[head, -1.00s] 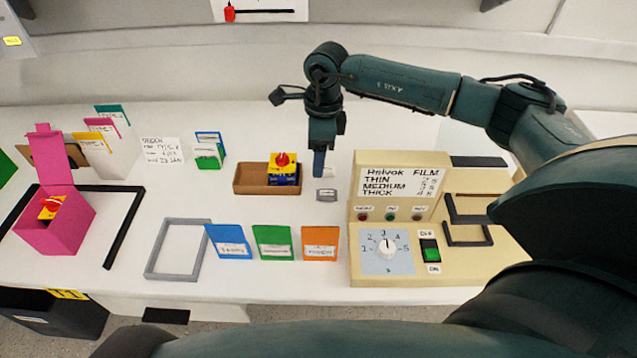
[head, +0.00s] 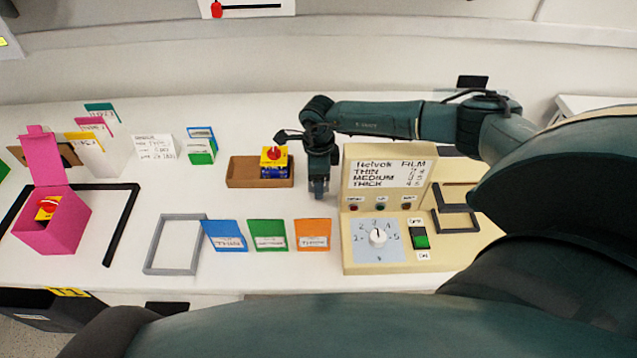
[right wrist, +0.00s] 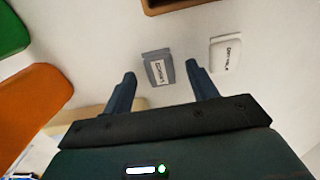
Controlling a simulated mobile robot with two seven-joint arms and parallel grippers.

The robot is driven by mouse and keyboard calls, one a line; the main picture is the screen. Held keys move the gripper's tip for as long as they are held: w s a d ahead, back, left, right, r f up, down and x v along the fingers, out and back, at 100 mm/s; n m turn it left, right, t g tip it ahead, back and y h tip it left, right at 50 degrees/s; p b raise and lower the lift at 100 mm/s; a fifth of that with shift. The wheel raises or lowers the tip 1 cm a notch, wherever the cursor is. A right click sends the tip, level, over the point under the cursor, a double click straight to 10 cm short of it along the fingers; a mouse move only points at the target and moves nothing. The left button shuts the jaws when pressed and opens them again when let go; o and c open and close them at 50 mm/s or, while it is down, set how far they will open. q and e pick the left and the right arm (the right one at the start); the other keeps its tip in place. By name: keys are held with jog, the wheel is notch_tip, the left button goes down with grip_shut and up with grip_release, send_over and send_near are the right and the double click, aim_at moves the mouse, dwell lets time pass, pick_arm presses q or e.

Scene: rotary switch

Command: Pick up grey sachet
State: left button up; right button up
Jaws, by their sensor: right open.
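The grey sachet (right wrist: 158,67) with a white label lies flat on the white table in the right wrist view. My right gripper (right wrist: 160,72) is open and empty. In that view its two fingertips appear on either side of the sachet's lower part, with gaps at both sides; the height between them is hard to tell. In the head view my right gripper (head: 319,193) points down left of the beige machine (head: 465,247) and hides the sachet. My left gripper is not in view.
A white sachet (right wrist: 226,52) lies close to the right fingertip. The brown tray (head: 245,183) with a yellow and blue box stands behind left. Blue (head: 225,236), green (head: 268,235) and orange (head: 312,235) pockets stand in front left. The table between tray and pockets is clear.

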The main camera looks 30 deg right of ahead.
jog(key=shift+f, duration=0.4)
jog(key=shift+c, duration=0.2)
jog(key=c, duration=1)
